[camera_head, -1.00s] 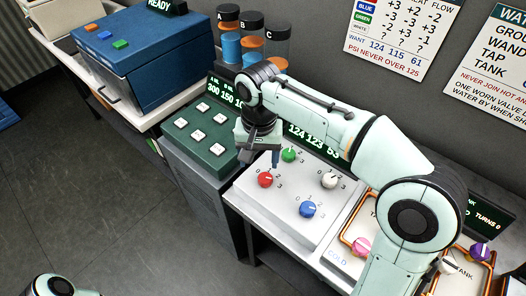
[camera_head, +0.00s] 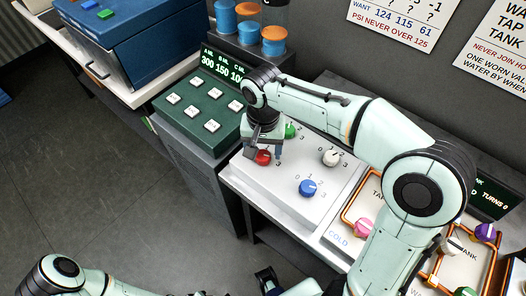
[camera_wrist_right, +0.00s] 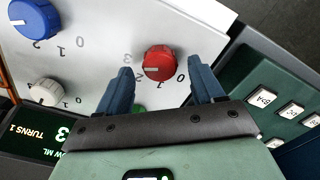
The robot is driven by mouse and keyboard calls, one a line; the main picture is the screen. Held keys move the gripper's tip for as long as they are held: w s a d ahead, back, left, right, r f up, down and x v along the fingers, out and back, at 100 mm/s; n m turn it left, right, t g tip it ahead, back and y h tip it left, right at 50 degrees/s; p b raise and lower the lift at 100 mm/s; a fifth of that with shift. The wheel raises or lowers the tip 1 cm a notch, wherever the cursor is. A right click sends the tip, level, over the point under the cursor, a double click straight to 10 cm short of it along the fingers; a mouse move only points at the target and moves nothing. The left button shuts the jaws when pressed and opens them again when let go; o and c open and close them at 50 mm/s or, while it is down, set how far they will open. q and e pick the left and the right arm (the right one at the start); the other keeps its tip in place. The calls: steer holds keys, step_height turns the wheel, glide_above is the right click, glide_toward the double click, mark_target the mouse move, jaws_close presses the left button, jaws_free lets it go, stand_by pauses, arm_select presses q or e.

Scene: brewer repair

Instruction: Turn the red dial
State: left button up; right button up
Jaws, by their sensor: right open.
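The red dial (camera_head: 263,158) is on the white sloped panel (camera_head: 320,200), near its left corner. My right gripper (camera_head: 265,150) is over it and partly hides it in the head view. In the right wrist view the red dial (camera_wrist_right: 160,62) shows between my two open blue fingers, with a gap visible on each side. Its white mark lies toward the left of its face in that view. Part of what appears to be my left gripper (camera_head: 268,281) shows at the bottom edge of the head view. Its jaws cannot be made out.
The same panel bears a green dial (camera_head: 290,130), a white dial (camera_head: 331,157) and a blue dial (camera_head: 308,188). A green keypad box (camera_head: 200,115) stands to the left. A pink knob (camera_head: 363,228) and orange pipes lie to the right.

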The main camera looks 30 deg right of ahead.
steer(key=shift+f, duration=0.65)
steer(key=c, duration=1.1)
steer(key=shift+o, duration=0.2)
